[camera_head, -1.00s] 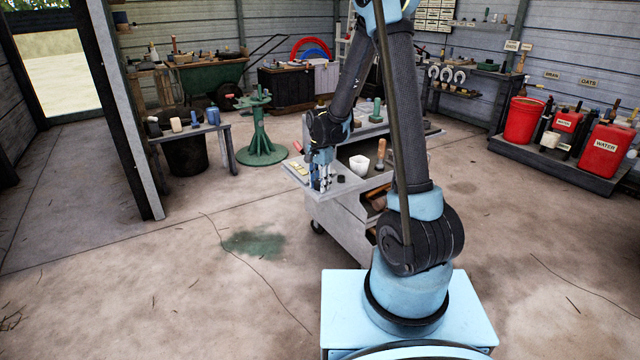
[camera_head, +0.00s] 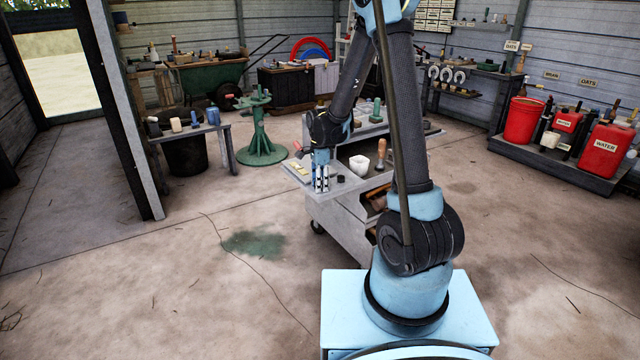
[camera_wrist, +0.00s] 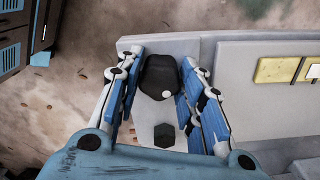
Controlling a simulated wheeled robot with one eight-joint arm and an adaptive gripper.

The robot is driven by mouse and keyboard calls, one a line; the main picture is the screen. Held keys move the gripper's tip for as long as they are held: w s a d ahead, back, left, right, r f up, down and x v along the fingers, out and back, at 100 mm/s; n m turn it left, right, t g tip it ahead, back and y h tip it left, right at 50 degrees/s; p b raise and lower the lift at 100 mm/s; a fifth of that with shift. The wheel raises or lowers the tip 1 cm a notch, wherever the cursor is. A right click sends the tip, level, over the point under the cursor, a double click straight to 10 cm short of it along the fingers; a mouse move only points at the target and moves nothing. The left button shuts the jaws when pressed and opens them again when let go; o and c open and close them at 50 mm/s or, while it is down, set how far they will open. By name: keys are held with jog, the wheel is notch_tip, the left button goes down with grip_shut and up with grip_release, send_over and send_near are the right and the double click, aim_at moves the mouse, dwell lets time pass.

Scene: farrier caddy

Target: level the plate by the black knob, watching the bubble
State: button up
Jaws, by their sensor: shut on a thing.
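A black knob (camera_wrist: 158,78) with a white dot on its edge stands on a pale grey surface, seemingly the plate (camera_wrist: 143,128), in the wrist view. My gripper (camera_wrist: 160,72) is shut on the knob, one blue finger on each side. In the head view my gripper (camera_head: 321,188) points down at the caddy's front left corner and hides the knob. A smaller black six-sided piece (camera_wrist: 165,135) lies nearer the wrist. A yellow block (camera_wrist: 276,70) shows at the right of the wrist view. I cannot make out the bubble.
The grey caddy (camera_head: 338,218) also carries a white cup (camera_head: 359,164) and a wooden-handled tool (camera_head: 381,153), right of my gripper. A green stand (camera_head: 261,140) is behind at the left. The floor in front is clear apart from a green stain.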

jog(key=shift+m, duration=1.1)
jog(key=shift+s+m, duration=0.1)
jog(key=shift+m, duration=0.6)
jog(key=o, duration=1.1)
jog(key=shift+f, duration=0.1)
jog(key=shift+r, duration=2.55)
